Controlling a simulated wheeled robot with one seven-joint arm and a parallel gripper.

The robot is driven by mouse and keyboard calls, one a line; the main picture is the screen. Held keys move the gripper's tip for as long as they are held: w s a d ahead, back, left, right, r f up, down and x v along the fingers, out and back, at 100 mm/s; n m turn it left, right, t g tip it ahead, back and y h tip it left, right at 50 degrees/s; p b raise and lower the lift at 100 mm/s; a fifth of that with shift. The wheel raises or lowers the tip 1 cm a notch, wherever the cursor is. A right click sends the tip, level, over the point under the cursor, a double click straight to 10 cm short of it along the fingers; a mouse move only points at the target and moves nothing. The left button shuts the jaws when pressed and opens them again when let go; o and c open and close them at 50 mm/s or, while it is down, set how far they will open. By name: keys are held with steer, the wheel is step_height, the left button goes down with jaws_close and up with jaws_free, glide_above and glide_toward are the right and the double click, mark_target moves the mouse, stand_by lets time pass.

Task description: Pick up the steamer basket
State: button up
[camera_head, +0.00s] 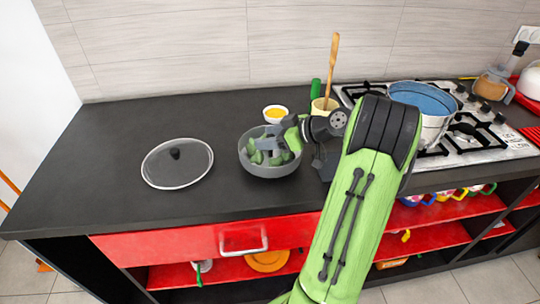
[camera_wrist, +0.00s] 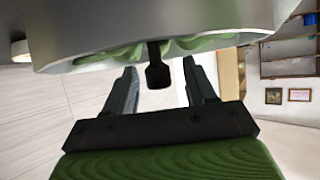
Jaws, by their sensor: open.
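The steamer basket (camera_head: 258,169) is a round grey vessel holding green pieces, on the dark counter left of my arm. In the wrist view its grey side (camera_wrist: 150,25) fills the top, with green pieces at its rim. A black tab-like handle (camera_wrist: 158,75) juts from it. My gripper (camera_head: 275,138) is over the basket's right part in the head view. In the wrist view my gripper (camera_wrist: 161,68) is open, with one finger on each side of the black handle. Gaps show between handle and fingers; it is not gripped. My gripper hides part of the basket's rim.
A glass lid (camera_head: 190,172) lies left of the basket. A small bowl with yellow content (camera_head: 275,113) and a cream pot with a wooden utensil (camera_head: 333,70) stand behind. A blue-lined pot (camera_head: 435,128) sits on the stove at right.

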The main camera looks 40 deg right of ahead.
jaws_close()
stand_by(0.3)
steer(key=shift+r, duration=0.1)
